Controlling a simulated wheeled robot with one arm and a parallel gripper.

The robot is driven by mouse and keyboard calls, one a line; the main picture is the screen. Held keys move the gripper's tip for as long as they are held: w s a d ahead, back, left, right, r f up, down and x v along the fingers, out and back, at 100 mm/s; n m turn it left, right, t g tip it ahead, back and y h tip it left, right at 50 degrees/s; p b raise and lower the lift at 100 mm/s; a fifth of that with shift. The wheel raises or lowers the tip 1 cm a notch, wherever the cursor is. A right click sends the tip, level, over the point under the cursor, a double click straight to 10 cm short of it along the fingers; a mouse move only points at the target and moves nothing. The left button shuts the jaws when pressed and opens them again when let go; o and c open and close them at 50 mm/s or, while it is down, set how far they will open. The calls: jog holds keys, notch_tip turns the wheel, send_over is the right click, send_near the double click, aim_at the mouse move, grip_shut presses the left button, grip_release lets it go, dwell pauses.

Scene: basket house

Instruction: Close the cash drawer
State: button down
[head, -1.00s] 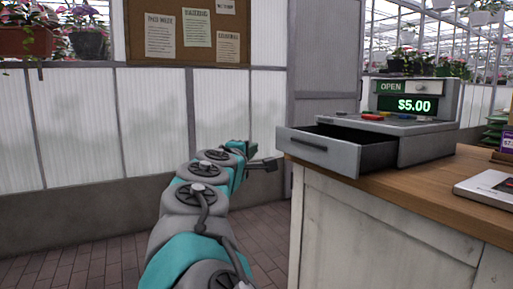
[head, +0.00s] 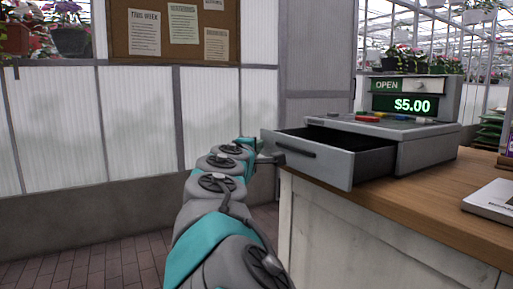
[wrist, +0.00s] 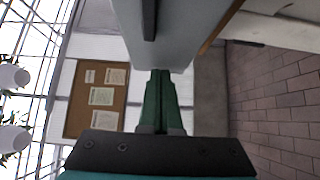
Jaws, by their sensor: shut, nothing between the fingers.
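The cash register (head: 418,112) stands on the wooden counter with its display reading $5.00. Its grey cash drawer (head: 335,171) is pulled out toward the left, and its dark inside shows. The drawer front has a dark bar handle (head: 294,149), which also shows at the top of the wrist view (wrist: 149,18). My gripper (head: 270,158) is beside the left end of the drawer front. In the wrist view its green fingers (wrist: 160,75) are together and empty, pointing at the drawer front (wrist: 175,45). I cannot tell whether the tips touch it.
The wooden counter top (head: 420,200) runs below the register, over a white panelled base (head: 350,235). A flat white device (head: 492,200) lies at the right. A cork board (head: 180,35) hangs on the back wall. The brick floor (head: 90,265) at the left is clear.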

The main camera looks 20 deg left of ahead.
jog(key=w+d, duration=0.2)
jog(key=w, duration=0.1)
jog(key=w+d, duration=0.5)
jog(key=w, duration=0.1)
jog(key=shift+d, duration=0.35)
